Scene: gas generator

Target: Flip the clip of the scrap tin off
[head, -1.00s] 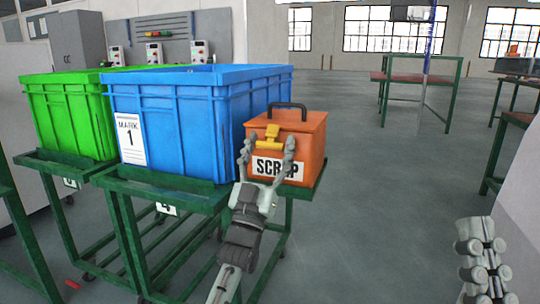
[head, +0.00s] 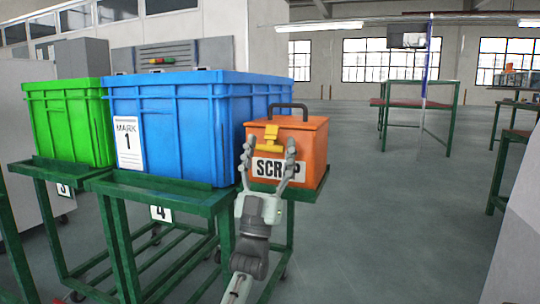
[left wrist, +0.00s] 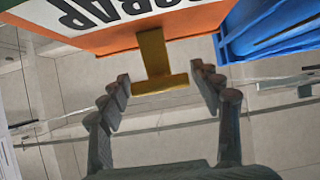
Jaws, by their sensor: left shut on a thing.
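The orange scrap tin (head: 314,150) has a black top handle and a white SCRAP label. It stands on a green cart at the right of the blue bin. Its yellow clip (head: 270,135) is on the front, above the label. My left gripper (head: 267,152) is in front of the tin, its fingers on both sides of the clip. In the left wrist view the tin's front (left wrist: 215,18) is upside down, and the clip's T-shaped end (left wrist: 160,84) lies between the fingertips, held there. My right gripper is out of view.
A blue bin (head: 170,125) marked 1 stands close at the tin's left, and a green bin (head: 65,120) is further left. Both are on green carts. The floor (head: 400,230) to the right is open, with green-framed tables further back.

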